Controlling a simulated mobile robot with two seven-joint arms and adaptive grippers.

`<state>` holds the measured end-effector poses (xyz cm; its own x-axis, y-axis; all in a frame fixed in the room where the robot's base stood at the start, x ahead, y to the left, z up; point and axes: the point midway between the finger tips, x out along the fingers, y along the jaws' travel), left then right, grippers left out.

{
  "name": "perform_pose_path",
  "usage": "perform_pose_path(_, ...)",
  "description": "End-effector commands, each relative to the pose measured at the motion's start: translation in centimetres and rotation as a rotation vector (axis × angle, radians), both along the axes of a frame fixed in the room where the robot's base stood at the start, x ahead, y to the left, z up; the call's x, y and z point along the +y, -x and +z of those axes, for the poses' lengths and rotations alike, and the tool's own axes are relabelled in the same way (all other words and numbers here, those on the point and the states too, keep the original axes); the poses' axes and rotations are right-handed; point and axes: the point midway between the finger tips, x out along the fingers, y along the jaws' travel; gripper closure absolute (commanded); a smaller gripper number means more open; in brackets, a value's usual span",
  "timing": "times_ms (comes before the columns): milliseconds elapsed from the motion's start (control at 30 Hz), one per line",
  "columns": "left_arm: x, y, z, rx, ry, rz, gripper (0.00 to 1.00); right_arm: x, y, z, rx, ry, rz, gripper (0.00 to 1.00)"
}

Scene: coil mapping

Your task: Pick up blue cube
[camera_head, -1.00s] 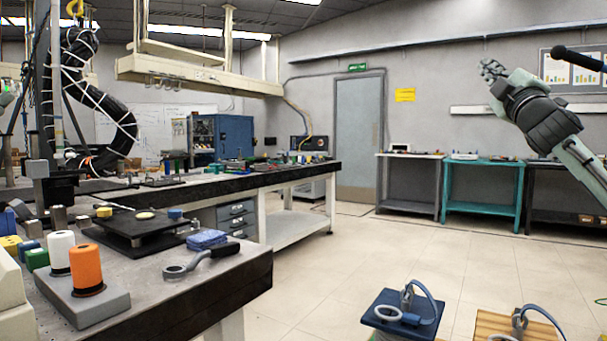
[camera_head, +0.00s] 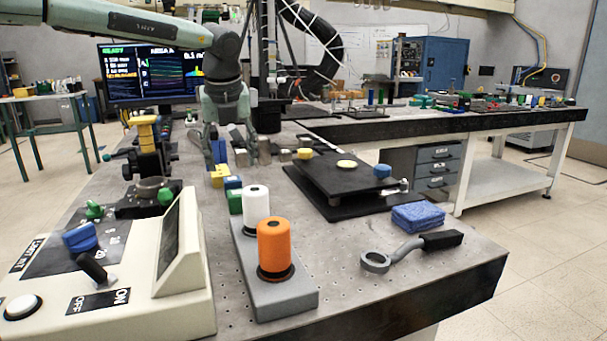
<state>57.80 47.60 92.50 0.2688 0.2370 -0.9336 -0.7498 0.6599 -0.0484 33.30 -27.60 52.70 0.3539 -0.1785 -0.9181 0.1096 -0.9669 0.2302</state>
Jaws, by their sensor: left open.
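A small blue cube (camera_head: 233,183) sits on the grey workbench, touching or close to a yellow block (camera_head: 218,176) and in front of it; a green block (camera_head: 235,201) stands just nearer. Another blue block (camera_head: 218,151) shows farther back, partly behind a finger of my left gripper. My left gripper (camera_head: 236,158) points down, open, just above and behind the blue cube, with no object clearly held. Its exact height over the bench is hard to tell. My right gripper is out of view.
White (camera_head: 256,210) and orange (camera_head: 275,248) spools stand on a grey base nearby. A control box (camera_head: 130,270) is at the left.

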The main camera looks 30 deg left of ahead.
Motion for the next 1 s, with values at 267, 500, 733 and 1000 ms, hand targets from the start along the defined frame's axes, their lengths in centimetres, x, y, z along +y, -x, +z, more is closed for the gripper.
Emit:
perform_pose_path(267,1.0,-0.7,-1.9,0.022,-0.056,0.021,0.41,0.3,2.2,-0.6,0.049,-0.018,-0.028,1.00)
perform_pose_path(500,2.0,-1.3,-4.8,0.024,-0.053,0.020,0.41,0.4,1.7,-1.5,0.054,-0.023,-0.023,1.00)
perform_pose_path(733,2.6,-1.9,-7.0,0.020,-0.053,0.018,0.41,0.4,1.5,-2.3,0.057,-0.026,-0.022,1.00)
perform_pose_path(1000,2.7,-1.9,-7.1,0.019,-0.053,0.018,0.48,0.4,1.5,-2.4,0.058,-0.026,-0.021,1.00)
